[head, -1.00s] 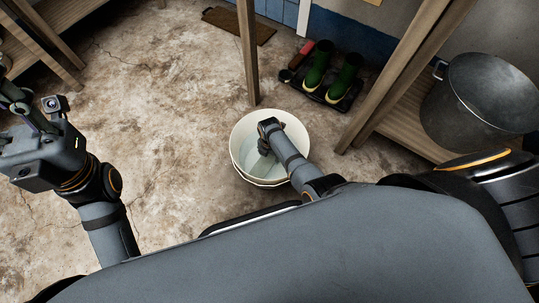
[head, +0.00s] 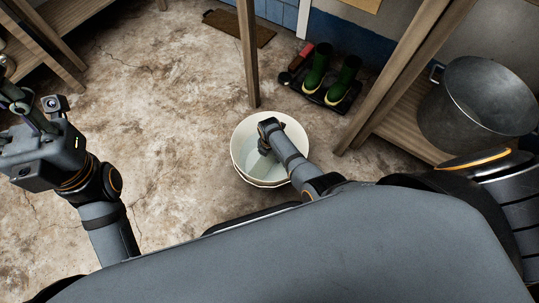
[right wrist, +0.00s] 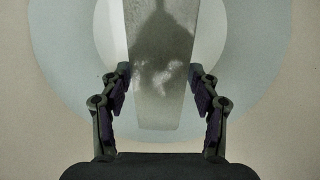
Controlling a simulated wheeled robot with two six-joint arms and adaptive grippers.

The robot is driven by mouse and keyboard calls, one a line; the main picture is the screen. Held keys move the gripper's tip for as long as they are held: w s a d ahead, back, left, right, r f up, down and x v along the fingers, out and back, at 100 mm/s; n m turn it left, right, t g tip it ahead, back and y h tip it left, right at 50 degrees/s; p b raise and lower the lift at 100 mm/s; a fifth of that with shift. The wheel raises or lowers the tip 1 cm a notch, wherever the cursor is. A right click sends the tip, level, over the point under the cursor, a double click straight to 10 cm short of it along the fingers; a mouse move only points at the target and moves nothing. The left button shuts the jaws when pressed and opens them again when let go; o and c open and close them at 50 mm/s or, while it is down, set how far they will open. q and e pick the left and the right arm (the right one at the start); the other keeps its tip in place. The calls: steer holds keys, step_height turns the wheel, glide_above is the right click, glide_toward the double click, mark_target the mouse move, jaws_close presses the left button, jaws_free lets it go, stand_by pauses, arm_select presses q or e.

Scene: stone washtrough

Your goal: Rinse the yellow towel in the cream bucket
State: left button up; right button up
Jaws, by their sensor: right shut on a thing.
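The cream bucket (head: 237,165) stands on the floor at the middle of the head view, with pale water (head: 249,158) in it. My right gripper (head: 264,150) points down inside the bucket. In the right wrist view its fingers (right wrist: 161,95) are closed in on the sides of a flat hanging strip (right wrist: 160,70), which I take for the towel. It looks greyish with a darker patch, not clearly yellow; the head view does not show it. My left gripper (head: 18,112) is at the left edge, away from the bucket, and its fingers are partly cut off.
A wooden post (head: 248,55) rises just behind the bucket. Green boots (head: 316,72) stand on a dark tray behind it to the right. A grey metal tub (head: 470,120) sits on a wooden shelf (head: 405,120) at the right. The floor (head: 160,130) left of the bucket is clear.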

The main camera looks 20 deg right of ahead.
stand_by(0.3)
steer(key=shift+f+b, duration=0.8)
steer(key=shift+f, duration=0.3)
steer(key=shift+r, duration=0.1)
steer(key=shift+r, duration=0.1)
steer(key=shift+r+p, duration=0.95)
steer(key=shift+p, duration=0.3)
steer(key=shift+r, duration=0.1)
steer(key=shift+f, duration=0.2)
